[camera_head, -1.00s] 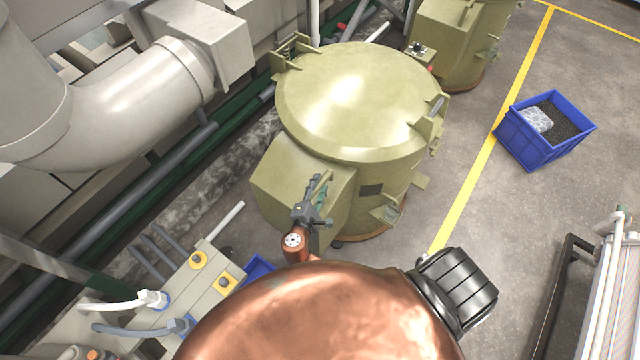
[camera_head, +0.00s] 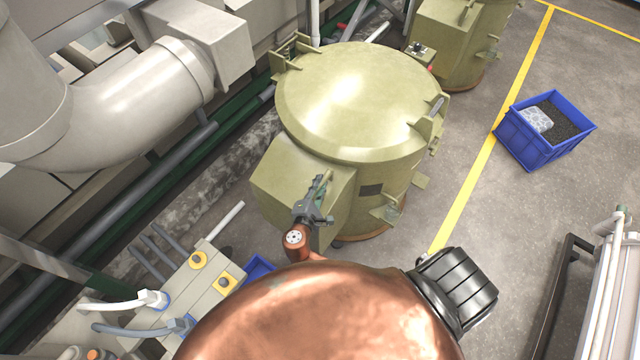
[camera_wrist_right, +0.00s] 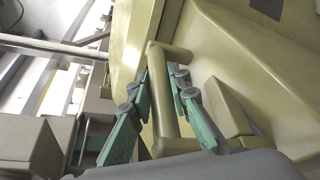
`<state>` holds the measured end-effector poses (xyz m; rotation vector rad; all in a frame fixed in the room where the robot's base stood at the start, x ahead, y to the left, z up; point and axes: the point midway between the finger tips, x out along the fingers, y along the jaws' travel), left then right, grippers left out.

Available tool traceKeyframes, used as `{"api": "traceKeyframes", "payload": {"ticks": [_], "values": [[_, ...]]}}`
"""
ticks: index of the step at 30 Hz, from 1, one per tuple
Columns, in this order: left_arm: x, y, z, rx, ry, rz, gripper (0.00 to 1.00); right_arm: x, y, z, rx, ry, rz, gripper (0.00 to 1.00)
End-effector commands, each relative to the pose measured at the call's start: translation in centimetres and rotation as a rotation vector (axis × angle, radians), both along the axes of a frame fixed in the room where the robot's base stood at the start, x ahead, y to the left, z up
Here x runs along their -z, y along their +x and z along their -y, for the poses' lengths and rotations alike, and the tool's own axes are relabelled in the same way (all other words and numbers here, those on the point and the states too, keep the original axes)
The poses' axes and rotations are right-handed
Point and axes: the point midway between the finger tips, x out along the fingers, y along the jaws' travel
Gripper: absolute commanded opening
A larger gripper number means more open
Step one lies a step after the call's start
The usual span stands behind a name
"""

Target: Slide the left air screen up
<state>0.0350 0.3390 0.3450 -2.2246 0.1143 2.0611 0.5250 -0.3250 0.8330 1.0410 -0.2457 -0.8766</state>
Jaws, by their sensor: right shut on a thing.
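A large olive barrel (camera_head: 355,95) with a round lid stands in the middle of the head view. An olive box (camera_head: 275,185) juts from its near left side. My right gripper (camera_head: 319,188) is at the right part of this box. In the right wrist view its green fingers (camera_wrist_right: 160,98) lie on both sides of an olive bar handle (camera_wrist_right: 162,128) and are shut on it. The handle stands out from olive panels; which panel is the left air screen I cannot tell, and the gripper partly hides it in the head view. My left gripper is not in view.
A second olive barrel (camera_head: 450,45) stands behind. A blue crate (camera_head: 540,150) with dark granules is on the floor at right, past a yellow line. Grey pipes (camera_head: 130,110) fill the left. A pale block with hoses (camera_head: 185,290) is at lower left.

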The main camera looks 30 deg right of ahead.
Motion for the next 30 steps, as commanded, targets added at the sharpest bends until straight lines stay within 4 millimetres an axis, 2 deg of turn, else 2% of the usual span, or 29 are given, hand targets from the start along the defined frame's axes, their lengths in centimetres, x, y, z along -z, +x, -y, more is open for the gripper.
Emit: {"api": "traceKeyframes", "payload": {"ticks": [11,16,20,30], "values": [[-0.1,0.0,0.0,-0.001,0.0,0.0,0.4,0.0,0.0,0.0,0.001,0.001,-0.001,0.0],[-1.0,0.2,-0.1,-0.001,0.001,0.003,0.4,-1.2,0.0,0.0,0.0,0.001,0.001,0.0],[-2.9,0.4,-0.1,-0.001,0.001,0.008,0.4,-3.5,0.0,0.0,0.0,0.0,0.004,0.0],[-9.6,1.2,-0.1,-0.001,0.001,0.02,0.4,-11.7,0.1,0.0,0.0,-0.001,0.006,0.0]]}}
